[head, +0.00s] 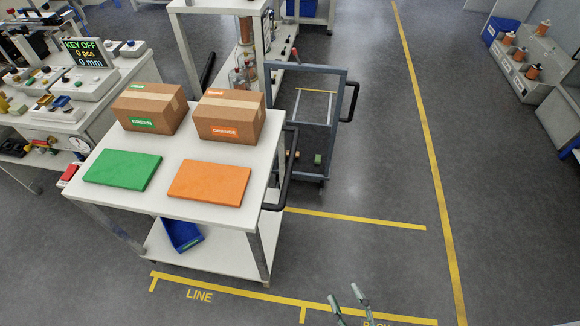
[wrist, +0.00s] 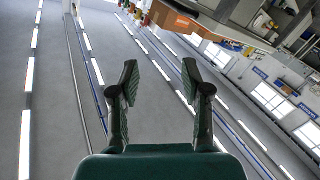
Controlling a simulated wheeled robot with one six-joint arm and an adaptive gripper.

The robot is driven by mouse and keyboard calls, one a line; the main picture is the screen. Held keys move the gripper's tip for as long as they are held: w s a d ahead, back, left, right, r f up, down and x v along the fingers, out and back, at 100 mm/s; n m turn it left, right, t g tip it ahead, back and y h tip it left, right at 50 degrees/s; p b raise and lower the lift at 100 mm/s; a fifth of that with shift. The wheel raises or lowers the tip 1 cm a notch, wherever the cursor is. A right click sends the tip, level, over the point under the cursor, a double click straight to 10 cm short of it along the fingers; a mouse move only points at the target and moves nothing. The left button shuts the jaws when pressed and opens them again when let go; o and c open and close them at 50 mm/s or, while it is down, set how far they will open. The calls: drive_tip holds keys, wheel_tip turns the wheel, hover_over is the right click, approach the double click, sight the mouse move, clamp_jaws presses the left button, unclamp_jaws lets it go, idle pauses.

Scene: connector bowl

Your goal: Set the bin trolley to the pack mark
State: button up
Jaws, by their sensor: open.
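A white two-shelf trolley (head: 170,207) stands at the floor bay marked LINE (head: 199,295), with a black handle (head: 284,180) on its right side. Its top holds a green pad (head: 122,168), an orange pad (head: 209,182) and two cardboard boxes; a blue bin (head: 183,234) sits on its lower shelf. The pack mark lettering (head: 376,323) is cut off at the bottom edge, right of LINE. My gripper (head: 347,296) is open and empty, right of the trolley and apart from its handle. The wrist view also shows my gripper's two spread fingers (wrist: 159,64).
A grey-blue framed cart (head: 310,72) with a black handle (head: 350,101) stands behind the trolley. A bench with a display (head: 84,51) is at the left. Yellow lines (head: 428,150) mark the floor; the floor right of the trolley is clear.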

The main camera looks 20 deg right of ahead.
drive_tip(key=w+d+f+n+t+y, duration=0.15)
drive_tip(key=w+n, duration=0.25)
drive_tip(key=w, duration=0.5)
drive_tip(key=w+f+n+t+y, duration=0.1)
drive_tip(key=w+f+n, duration=0.25)
drive_tip(key=w, duration=0.45)
drive_tip(key=n+y, duration=0.2)
drive_tip(key=n, duration=0.5)
approach(291, 165)
drive_tip(key=shift+g, duration=0.45)
drive_tip(key=x, duration=1)
drive_tip(key=shift+w+d+f, duration=0.1)
drive_tip(key=shift+w+d, duration=0.05)
drive_tip(key=shift+w, duration=0.25)
clamp_jaws()
